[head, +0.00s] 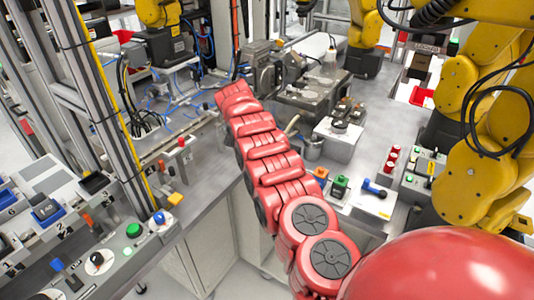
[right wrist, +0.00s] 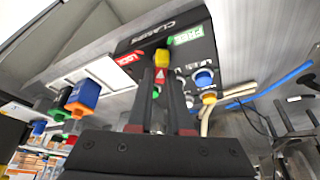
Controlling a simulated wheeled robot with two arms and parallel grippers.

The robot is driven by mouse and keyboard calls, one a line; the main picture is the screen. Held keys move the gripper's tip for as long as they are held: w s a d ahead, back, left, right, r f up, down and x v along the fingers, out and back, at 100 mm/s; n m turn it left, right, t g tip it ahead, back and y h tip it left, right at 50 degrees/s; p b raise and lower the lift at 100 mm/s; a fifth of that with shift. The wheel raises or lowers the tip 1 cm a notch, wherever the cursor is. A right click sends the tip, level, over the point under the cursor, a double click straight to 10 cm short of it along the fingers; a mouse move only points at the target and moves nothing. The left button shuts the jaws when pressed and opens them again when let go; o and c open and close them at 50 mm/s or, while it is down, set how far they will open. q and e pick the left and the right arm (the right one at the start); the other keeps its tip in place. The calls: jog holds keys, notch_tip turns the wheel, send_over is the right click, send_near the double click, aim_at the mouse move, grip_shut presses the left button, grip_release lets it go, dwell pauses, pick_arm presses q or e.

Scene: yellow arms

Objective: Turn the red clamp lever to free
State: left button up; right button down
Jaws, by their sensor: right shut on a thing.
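In the right wrist view the dark clamp panel (right wrist: 200,48) carries a red LOCK label (right wrist: 127,59) and a green FREE label (right wrist: 187,35). My right gripper (right wrist: 161,78) has its black fingers closed at the panel, between and just below these labels. It is shut on the red clamp lever (right wrist: 160,75), of which only a small red part shows between the fingertips. The fingers hide most of the lever, so its exact angle is unclear. In the head view my red arm crosses the middle; the right gripper and the lever do not show there. My left gripper is in neither view.
Close beside the gripper are a blue knob (right wrist: 203,78), a yellow knob (right wrist: 208,97) and pale hoses (right wrist: 206,120). An orange and blue switch (right wrist: 82,98) stands to the left. In the head view, yellow robot arms (head: 485,130) stand at right and a metal post (head: 120,100) at left.

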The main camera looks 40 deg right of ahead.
jog(key=shift+s+a+f, duration=0.1)
jog(key=shift+f, duration=0.15)
jog(key=c, duration=0.8)
grip_release()
jog(key=shift+r, duration=0.1)
jog(key=shift+c, duration=0.2)
jog(key=shift+r, duration=0.15)
jog(key=shift+a+r, duration=0.1)
jog(key=shift+r, duration=0.2)
jog(key=p+v, duration=1)
jog(key=v, duration=0.6)
jog(key=shift+a+r+p, duration=0.15)
jog(key=shift+r+p, duration=0.1)
jog(key=shift+p, duration=0.1)
